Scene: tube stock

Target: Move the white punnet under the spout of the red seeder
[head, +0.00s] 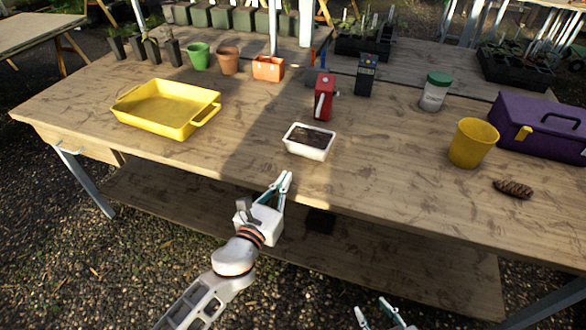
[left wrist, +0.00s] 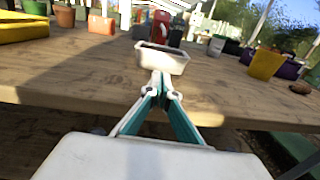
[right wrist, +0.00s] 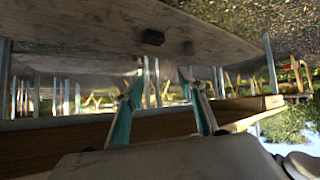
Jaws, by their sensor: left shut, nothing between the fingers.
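The white punnet (head: 308,148), dark inside, stands upright on the wooden table in front of the red seeder (head: 325,96). In the left wrist view the punnet (left wrist: 163,60) is just beyond my fingertips, and the red seeder (left wrist: 160,24) is behind it. The spout is too small to make out clearly. My left gripper (head: 285,175) is shut and empty at the table's front edge, apart from the punnet. My right gripper (head: 372,310) is open and empty, low in front of the table; it also shows in the right wrist view (right wrist: 157,76).
A yellow tray (head: 166,107) is on the left. A dark device (head: 367,75) stands beside the seeder. A green-lidded jar (head: 435,91), yellow cup (head: 472,143), purple toolbox (head: 540,126) and pine cone (head: 513,188) are on the right. The table around the punnet is clear.

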